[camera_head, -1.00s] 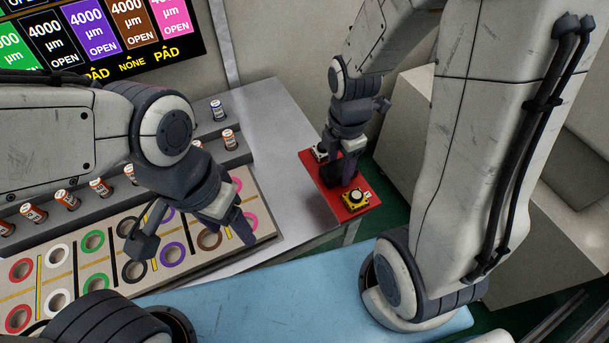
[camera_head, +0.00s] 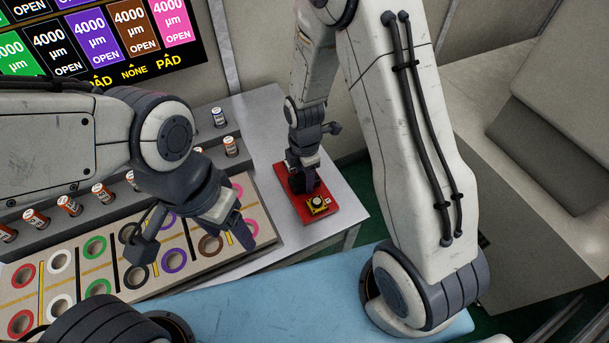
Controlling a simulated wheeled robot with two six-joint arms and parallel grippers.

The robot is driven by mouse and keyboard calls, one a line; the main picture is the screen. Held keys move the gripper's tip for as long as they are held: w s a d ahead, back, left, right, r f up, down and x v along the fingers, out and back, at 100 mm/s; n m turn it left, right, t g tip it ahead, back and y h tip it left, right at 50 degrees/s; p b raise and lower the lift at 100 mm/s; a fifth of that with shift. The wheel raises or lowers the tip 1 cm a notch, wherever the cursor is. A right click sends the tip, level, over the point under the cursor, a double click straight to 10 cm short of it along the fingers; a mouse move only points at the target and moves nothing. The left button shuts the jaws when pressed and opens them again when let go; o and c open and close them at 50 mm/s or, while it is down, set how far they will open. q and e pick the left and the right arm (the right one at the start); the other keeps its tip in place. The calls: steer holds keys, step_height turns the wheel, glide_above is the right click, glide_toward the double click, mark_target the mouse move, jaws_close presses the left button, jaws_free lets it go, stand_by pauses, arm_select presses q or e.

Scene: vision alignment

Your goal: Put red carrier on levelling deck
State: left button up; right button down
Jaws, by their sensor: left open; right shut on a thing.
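The red carrier (camera_head: 313,216) is a flat red plate at the right end of the grey table, with a yellow block with a round top (camera_head: 318,205) on its near end. My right gripper (camera_head: 304,188) is shut on the carrier near its middle, and the gripper hides part of it. I cannot tell whether the carrier touches the table top. My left gripper (camera_head: 196,241) is open and empty above the board of coloured rings. I cannot pick out the levelling deck for certain.
The board with coloured rings (camera_head: 265,232) lies on the grey table (camera_head: 345,211). Several small labelled cylinders (camera_head: 101,193) stand on a ledge behind it. A display (camera_head: 120,40) hangs at the back. A blue surface (camera_head: 260,305) lies in front. A large light box (camera_head: 535,150) stands at right.

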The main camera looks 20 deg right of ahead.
mark_target(304, 178)
steer(key=shift+f, duration=0.1)
steer(key=shift+c, duration=1)
jaws_free()
step_height(304, 178, up, 12)
steer(key=s+a+r+m, duration=0.2)
steer(key=s+m, duration=0.2)
steer(key=s, duration=0.2)
steer(key=s+a+r+m, duration=0.3)
steer(key=s+m, duration=0.1)
steer(key=s, duration=0.3)
steer(key=s+a+r+m+y, duration=0.1)
steer(key=s+a+r+m, duration=0.1)
steer(key=s+m, duration=0.3)
steer(key=shift+s+a+r, duration=0.3)
steer(key=shift+s+a, duration=0.05)
steer(key=shift+s, duration=0.55)
